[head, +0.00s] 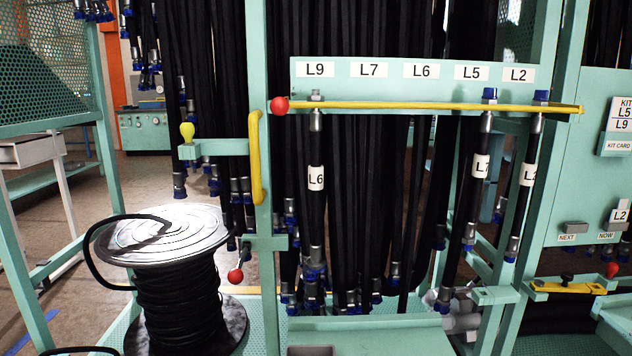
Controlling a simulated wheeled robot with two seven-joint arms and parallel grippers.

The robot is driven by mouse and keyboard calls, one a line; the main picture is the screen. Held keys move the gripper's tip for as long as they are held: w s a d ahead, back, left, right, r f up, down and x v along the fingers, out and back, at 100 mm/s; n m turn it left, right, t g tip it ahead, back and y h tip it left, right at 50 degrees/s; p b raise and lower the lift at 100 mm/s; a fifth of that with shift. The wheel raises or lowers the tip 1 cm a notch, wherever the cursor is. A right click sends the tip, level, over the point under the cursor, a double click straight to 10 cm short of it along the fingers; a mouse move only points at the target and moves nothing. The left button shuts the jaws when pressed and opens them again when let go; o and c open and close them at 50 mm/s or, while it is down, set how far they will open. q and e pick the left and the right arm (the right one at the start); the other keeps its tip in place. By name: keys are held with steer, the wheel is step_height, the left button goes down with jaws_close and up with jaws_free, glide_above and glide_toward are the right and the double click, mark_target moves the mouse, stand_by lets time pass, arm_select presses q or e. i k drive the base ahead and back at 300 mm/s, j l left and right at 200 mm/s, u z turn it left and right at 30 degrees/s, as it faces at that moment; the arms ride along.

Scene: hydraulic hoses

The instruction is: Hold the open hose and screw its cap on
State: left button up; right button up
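A black hose tagged L6 (316,207) hangs from the yellow bar under the L9 sign. Its top fitting (316,96) shows bare grey metal, and blue shows around its lower end among other hose ends. A hose tagged L7 (481,190) hangs under the L5 sign with a blue cap (490,95) on top. A hose tagged L2 (528,180) hangs under the L2 sign, also with a blue cap (541,96). I cannot make out a loose cap. Neither of my grippers is in view.
The yellow bar (400,105) with a red ball (279,105) crosses the rack front. A hose reel (165,240) stands at left. A kit-card panel (595,170) is at right. A green shelf (390,340) lies below the hanging hoses, which crowd the middle.

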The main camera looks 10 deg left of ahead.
mark_target(315, 263)
steer(key=l+u, duration=0.25)
steer(key=l, duration=0.7)
steer(key=l+u, duration=0.25)
steer(key=l, duration=0.75)
